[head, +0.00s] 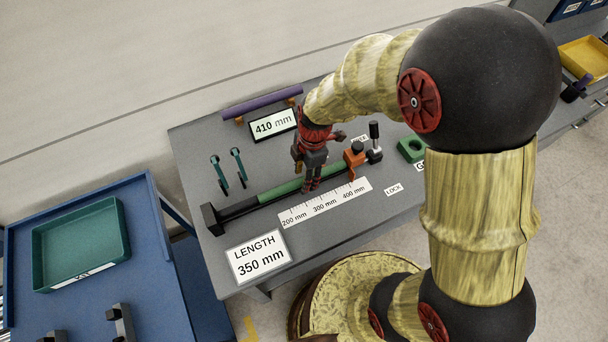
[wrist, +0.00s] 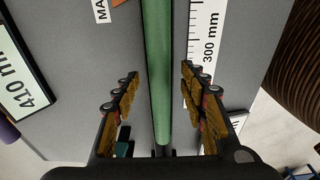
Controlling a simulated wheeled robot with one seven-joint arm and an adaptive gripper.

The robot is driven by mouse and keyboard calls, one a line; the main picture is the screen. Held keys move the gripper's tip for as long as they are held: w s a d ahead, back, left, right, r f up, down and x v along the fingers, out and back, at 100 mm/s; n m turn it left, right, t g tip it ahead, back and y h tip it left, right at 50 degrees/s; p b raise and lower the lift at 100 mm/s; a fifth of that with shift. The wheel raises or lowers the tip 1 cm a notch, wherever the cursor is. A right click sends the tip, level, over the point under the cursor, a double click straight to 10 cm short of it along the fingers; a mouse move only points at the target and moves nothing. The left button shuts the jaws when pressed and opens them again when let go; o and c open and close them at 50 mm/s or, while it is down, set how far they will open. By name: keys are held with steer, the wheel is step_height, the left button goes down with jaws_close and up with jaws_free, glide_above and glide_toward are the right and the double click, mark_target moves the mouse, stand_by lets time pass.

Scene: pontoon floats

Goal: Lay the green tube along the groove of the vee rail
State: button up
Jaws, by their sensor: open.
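The green tube (head: 283,189) lies lengthwise along the dark vee rail (head: 238,209) on the grey bench. Bare rail shows between the tube's left end and the black end block (head: 212,219). The tube's right end lies near the orange stop (head: 354,158); I cannot tell if they touch. My gripper (head: 312,184) points down over the tube. In the wrist view, the open fingers of my gripper (wrist: 160,72) stand on either side of the green tube (wrist: 157,60), with gaps visible on both sides. The fingertips hide part of the tube in the head view.
A ruler strip (head: 324,203) and a "LENGTH 350 mm" card (head: 259,257) lie in front of the rail. Behind it are two teal-topped uprights (head: 239,166), a "410 mm" sign (head: 273,126) and a purple tube (head: 262,103) on orange supports. A green block (head: 411,149) stands right.

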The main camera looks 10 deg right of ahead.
step_height(320, 180, up, 12)
steer(key=d, duration=0.1)
steer(key=shift+w+d, duration=0.2)
stand_by(0.3)
stand_by(0.6)
